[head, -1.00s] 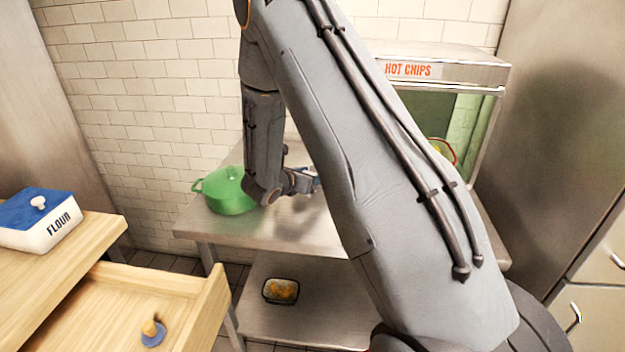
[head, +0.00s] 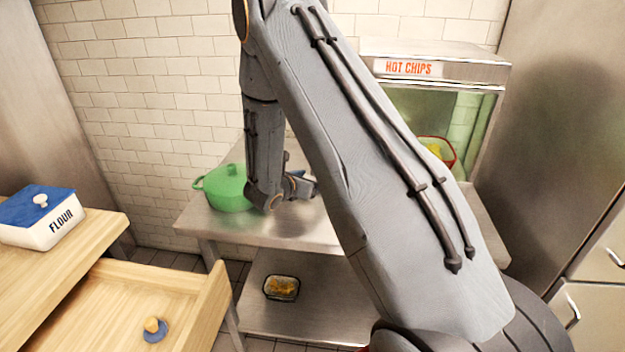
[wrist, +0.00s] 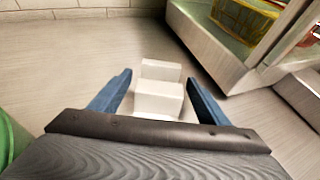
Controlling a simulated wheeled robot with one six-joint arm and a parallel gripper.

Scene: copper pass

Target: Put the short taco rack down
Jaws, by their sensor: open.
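The short taco rack (wrist: 160,90) is a small white stepped block on the steel table (wrist: 70,60) in the wrist view. My gripper (wrist: 158,92) is open, with one blue finger on each side of the rack and a visible gap to both. The rack's near end is partly hidden behind my gripper's body. In the head view my gripper (head: 300,186) is over the table, right of the green pot, mostly hidden by my arm. I cannot make out the rack there.
The hot chips cabinet (head: 440,70), with a red basket (head: 447,150) inside, stands to the right. A small tray of food (head: 282,288) is on the lower shelf. Bare table lies beyond the rack.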

